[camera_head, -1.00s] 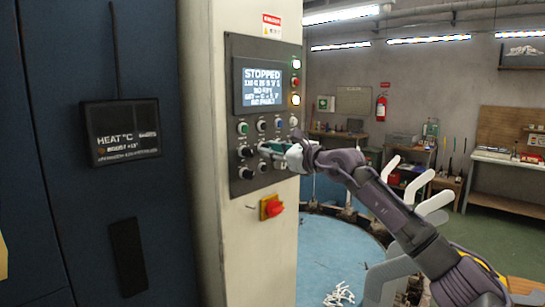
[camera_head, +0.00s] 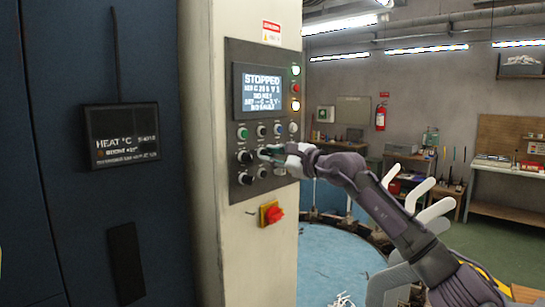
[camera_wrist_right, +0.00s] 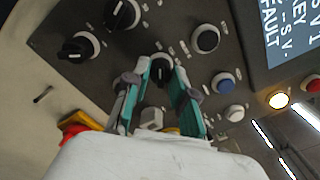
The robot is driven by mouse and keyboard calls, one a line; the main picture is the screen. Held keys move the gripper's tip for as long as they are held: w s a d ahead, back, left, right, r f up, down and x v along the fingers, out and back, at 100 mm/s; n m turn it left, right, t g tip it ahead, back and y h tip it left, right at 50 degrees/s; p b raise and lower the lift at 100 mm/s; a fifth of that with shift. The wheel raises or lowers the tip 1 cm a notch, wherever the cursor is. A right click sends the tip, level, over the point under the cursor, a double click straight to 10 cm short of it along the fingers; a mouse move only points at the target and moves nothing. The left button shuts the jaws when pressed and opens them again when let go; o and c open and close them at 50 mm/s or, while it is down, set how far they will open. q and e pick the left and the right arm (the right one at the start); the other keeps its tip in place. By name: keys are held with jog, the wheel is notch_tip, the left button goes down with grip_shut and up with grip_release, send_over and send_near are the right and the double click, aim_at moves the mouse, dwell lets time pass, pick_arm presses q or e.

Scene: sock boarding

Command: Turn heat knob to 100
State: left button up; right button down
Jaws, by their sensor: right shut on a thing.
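A grey control panel (camera_head: 236,105) on the white column carries buttons and black knobs. My right gripper (camera_head: 264,152) is at the second knob row, just right of a large black knob (camera_head: 244,157). In the right wrist view a small black knob (camera_wrist_right: 160,68) lies between the teal-padded fingers of that gripper (camera_wrist_right: 166,72), which are shut on it. Its label and pointer are too small to read. A dark display (camera_head: 122,133) reads "HEAT °C"; its smaller figures are not clear. My left gripper is not in view.
The panel screen (camera_head: 262,90) reads "STOPPED". Another black knob (camera_head: 245,179) sits below the gripper, and a red switch on a yellow plate (camera_head: 271,213) is under the panel. A blue round floor area (camera_head: 335,255) lies to the right.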

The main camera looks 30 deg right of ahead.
jog(key=c, duration=1)
grip_release()
jog(key=shift+o, duration=0.2)
jog(key=v, duration=1.2)
